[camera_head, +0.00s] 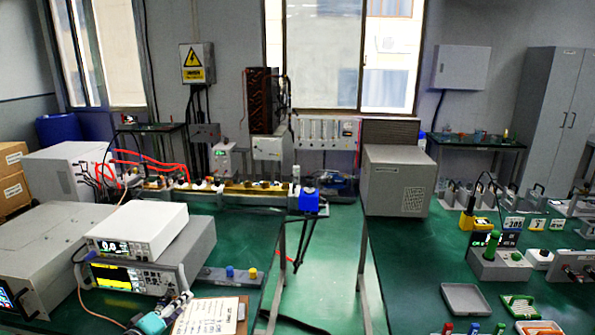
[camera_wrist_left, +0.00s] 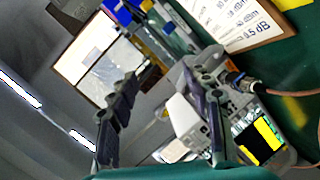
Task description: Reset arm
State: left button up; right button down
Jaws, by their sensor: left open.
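My left gripper (camera_head: 176,306) shows at the bottom edge of the head view, left of centre, above the green bench and beside a framed paper sheet (camera_head: 208,318). In the left wrist view its two dark fingers (camera_wrist_left: 167,92) are spread apart with nothing between them. The sheet also shows in that tilted view (camera_wrist_left: 235,22), close to the instruments. Most of my left arm lies outside the head view. My right gripper is not in view.
Stacked instruments with a white display unit (camera_head: 137,228) stand on the left bench, near my left gripper. A grey box (camera_head: 398,182) stands at the back. The right bench holds a grey tray (camera_head: 466,299) and a device with a green knob (camera_head: 492,246). Green floor lies between the benches.

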pick_arm(q)
jog(key=s+d+r+m+g+y, duration=0.1)
jog(key=s+d+m+g, duration=0.55)
jog(key=s+d, duration=1.05)
jog(key=s+f+m+y, duration=0.1)
jog(key=s+m+y, duration=0.1)
jog(key=s, duration=0.7)
jog(key=shift+s+a+m+g+y, duration=0.25)
jog(key=shift+a+m+g+y, duration=0.1)
jog(key=shift+a+g, duration=0.1)
jog(key=shift+f, duration=0.15)
